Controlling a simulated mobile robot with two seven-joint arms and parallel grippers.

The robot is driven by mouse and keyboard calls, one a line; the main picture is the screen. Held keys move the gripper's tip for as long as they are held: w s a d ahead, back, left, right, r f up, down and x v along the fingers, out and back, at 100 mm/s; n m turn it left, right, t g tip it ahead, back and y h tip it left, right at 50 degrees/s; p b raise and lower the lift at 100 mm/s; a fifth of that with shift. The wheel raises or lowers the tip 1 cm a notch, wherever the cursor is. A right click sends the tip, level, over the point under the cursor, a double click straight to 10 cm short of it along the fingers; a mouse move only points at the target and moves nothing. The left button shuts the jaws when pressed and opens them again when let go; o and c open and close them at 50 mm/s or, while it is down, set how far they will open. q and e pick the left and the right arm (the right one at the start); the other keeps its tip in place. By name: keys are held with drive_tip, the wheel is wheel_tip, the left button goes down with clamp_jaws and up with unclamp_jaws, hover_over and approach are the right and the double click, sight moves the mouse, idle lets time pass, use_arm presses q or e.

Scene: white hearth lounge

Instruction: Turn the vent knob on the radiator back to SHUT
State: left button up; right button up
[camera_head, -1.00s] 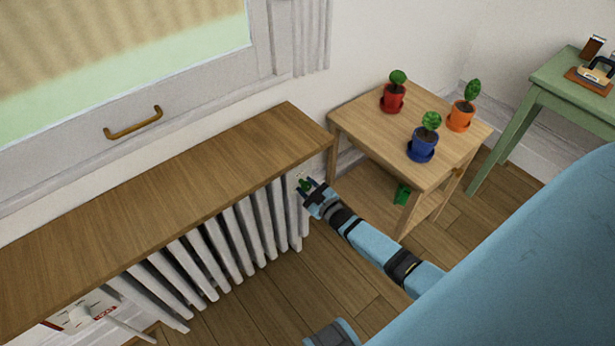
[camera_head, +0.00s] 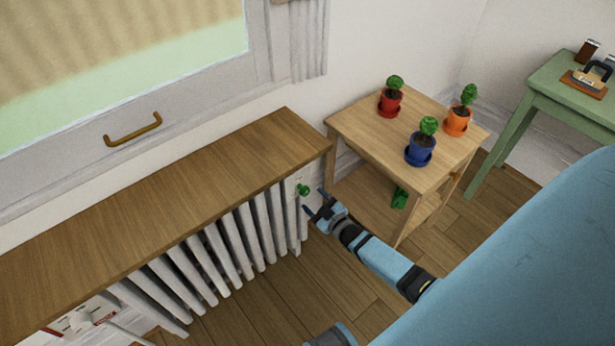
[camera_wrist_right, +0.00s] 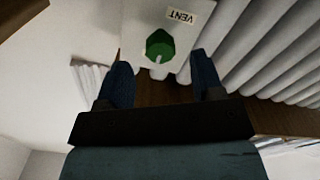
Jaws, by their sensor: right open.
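The green vent knob (camera_head: 303,190) sits on a pale plate at the right end of the white radiator (camera_head: 247,232). In the right wrist view the knob (camera_wrist_right: 159,46) shows a white pointer mark on its lower edge, beside a label (camera_wrist_right: 181,16) reading VENT. No SHUT marking can be made out. My right gripper (camera_head: 314,200) is open and empty, just in front of the knob and apart from it. In the wrist view its fingers (camera_wrist_right: 163,80) stand either side below the knob. My left gripper is not in view.
A wooden shelf (camera_head: 165,195) overhangs the radiator. A small wooden table (camera_head: 375,135) with red, blue and orange plant pots stands right of the gripper. A green table (camera_head: 555,105) is at the far right. Bare floor lies below.

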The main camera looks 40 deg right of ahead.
use_arm(q)
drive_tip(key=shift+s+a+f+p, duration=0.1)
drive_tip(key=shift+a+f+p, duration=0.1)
drive_tip(key=shift+p, duration=0.4)
use_arm(e)
drive_tip(key=s, duration=0.9)
drive_tip(key=shift+d, duration=0.35)
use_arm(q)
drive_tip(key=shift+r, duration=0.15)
use_arm(e)
drive_tip(key=shift+s, duration=0.1)
